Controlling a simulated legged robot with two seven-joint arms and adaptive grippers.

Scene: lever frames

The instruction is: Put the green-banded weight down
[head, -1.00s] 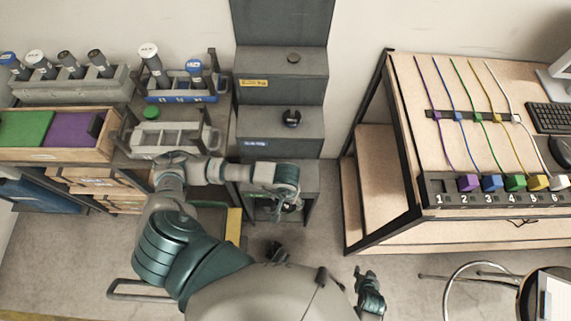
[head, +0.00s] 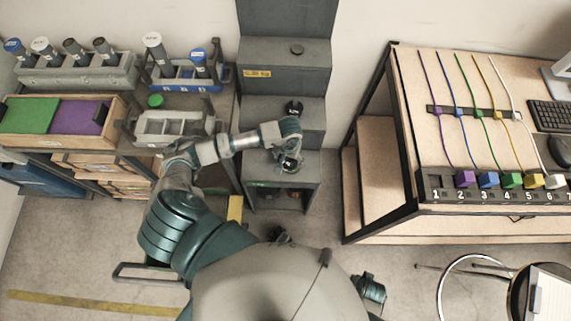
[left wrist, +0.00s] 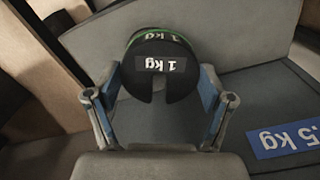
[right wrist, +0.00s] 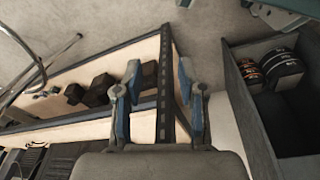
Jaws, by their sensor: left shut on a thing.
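The green-banded weight (left wrist: 162,68) is a dark slotted disc with a green rim and a "1 kg" label. My left gripper (left wrist: 158,88) is shut on it, one finger on each side. In the head view, my left gripper (head: 290,155) is over the lowest step of the grey stepped stand (head: 262,168). Whether the weight touches that step I cannot tell. My right gripper (right wrist: 156,100) is open, with nothing between its fingers.
More weights (right wrist: 275,66) sit inside a grey compartment. A rack (head: 172,128) is at left, a cable table (head: 450,140) at right.

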